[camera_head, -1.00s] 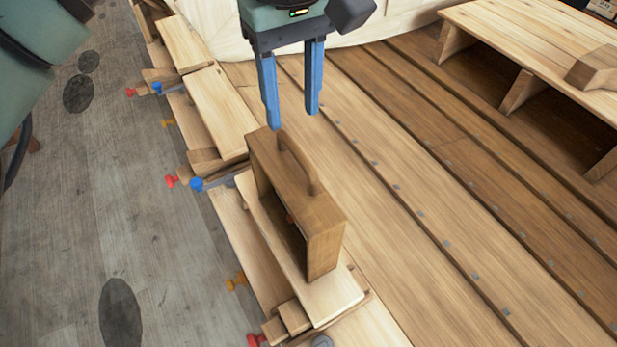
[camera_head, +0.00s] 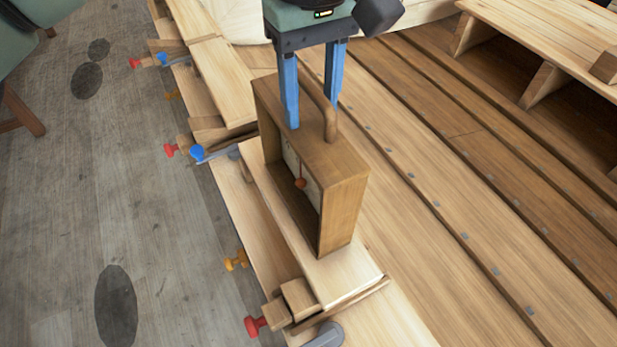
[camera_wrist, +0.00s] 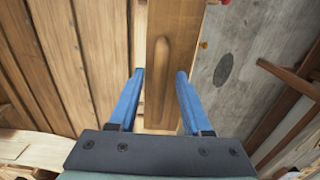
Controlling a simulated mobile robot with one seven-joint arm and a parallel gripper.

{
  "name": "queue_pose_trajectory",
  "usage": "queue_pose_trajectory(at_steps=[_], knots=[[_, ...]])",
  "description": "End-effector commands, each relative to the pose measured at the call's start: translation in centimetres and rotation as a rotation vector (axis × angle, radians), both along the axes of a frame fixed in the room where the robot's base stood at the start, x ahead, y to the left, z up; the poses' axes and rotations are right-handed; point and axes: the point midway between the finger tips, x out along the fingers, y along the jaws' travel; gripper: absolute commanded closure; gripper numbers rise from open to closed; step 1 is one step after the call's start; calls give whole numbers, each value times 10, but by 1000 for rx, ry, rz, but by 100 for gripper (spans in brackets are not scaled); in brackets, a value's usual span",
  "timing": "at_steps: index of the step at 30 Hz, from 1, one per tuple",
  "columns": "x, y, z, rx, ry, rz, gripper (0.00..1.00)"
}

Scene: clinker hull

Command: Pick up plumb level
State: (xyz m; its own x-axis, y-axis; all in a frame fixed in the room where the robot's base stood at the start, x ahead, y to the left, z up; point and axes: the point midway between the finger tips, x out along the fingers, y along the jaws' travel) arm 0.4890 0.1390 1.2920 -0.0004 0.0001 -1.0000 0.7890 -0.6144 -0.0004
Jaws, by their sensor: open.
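The plumb level (camera_head: 342,187) is a brown wooden box frame with a curved handle (camera_head: 329,106) on top. It stands upright on a pale plank, and a small reddish bob (camera_head: 299,183) shows inside it against a light panel. My gripper (camera_head: 310,120) has blue fingers and is open. Its fingers are at the top of the box, one on each side of the handle in the picture. In the wrist view the handle (camera_wrist: 168,75) runs lengthwise between the spread fingers of my gripper (camera_wrist: 158,75). I cannot tell whether either finger touches it.
The pale plank (camera_head: 345,285) lies along the hull edge, with wooden blocks and red, blue and orange clamp knobs (camera_head: 253,326) beside it. A wooden bench (camera_head: 545,40) stands at the upper right. The hull planking (camera_head: 470,160) between is clear.

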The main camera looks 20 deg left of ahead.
Motion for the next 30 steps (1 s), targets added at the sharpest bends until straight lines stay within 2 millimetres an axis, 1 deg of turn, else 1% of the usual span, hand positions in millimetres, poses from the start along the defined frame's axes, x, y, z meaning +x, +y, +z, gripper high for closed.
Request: queue_pose_trajectory(at_steps=[1, 6, 10, 18, 19, 20, 24, 27, 30], knots=[[0, -1, -13, 3, 0, 0, 51], [1, -3, -28, 1, -1, 1, 51], [0, -3, -33, 1, 1, 0, 51], [0, -3, -32, 0, 0, 0, 51], [0, -3, -32, 0, 0, 0, 53], [0, -3, -32, 0, 0, 0, 58], [0, -3, -32, 0, 0, 0, 84], [0, -3, -32, 0, 0, 0, 100], [0, -3, -32, -1, -1, 0, 100]])
